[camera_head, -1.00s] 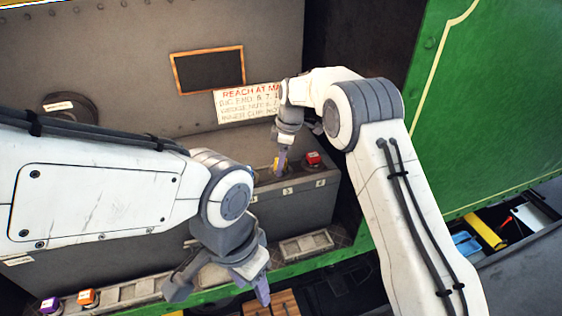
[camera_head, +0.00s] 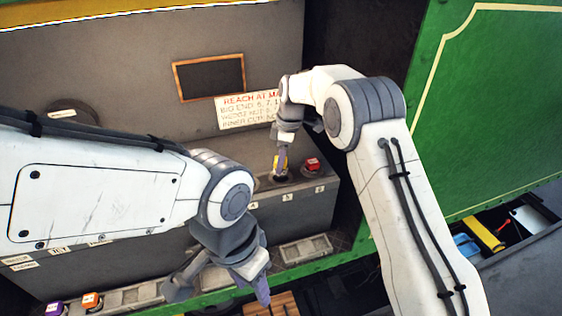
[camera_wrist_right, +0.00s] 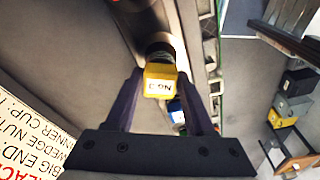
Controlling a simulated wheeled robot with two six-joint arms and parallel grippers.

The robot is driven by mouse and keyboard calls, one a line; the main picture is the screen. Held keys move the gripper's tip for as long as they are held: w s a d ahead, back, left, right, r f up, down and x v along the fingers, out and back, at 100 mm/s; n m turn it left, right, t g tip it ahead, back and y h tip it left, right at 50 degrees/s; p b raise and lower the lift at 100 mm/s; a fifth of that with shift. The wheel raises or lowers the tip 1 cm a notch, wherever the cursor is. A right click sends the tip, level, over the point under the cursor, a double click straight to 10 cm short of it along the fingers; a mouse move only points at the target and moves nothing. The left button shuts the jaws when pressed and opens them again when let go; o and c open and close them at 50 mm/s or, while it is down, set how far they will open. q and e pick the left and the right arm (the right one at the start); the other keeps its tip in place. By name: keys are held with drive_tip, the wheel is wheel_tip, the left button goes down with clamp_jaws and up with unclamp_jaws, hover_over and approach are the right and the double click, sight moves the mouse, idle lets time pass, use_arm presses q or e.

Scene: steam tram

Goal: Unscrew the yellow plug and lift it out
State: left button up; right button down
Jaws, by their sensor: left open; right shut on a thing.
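The yellow plug (camera_head: 276,161) is between the fingers of my right gripper (camera_head: 281,158), above the top of the grey box (camera_head: 300,208). In the right wrist view the plug's yellow head (camera_wrist_right: 160,83) carries a dark-lettered label, and its dark stem (camera_wrist_right: 159,51) shows beyond it. My right gripper (camera_wrist_right: 160,92) is shut on the head. I cannot tell whether the stem's end is clear of its hole. My left gripper (camera_head: 220,287) is open and empty, low in front of the box.
A red plug (camera_head: 312,164) stands right of the yellow one on the box. Orange (camera_head: 91,300) and purple (camera_head: 54,307) plugs stand at lower left. A lettered sign (camera_head: 245,110) hangs behind. A green panel (camera_head: 490,110) rises at right.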

drive_tip(key=shift+r+p, duration=1.45)
drive_tip(key=shift+r, duration=0.75)
drive_tip(key=shift+a, duration=0.1)
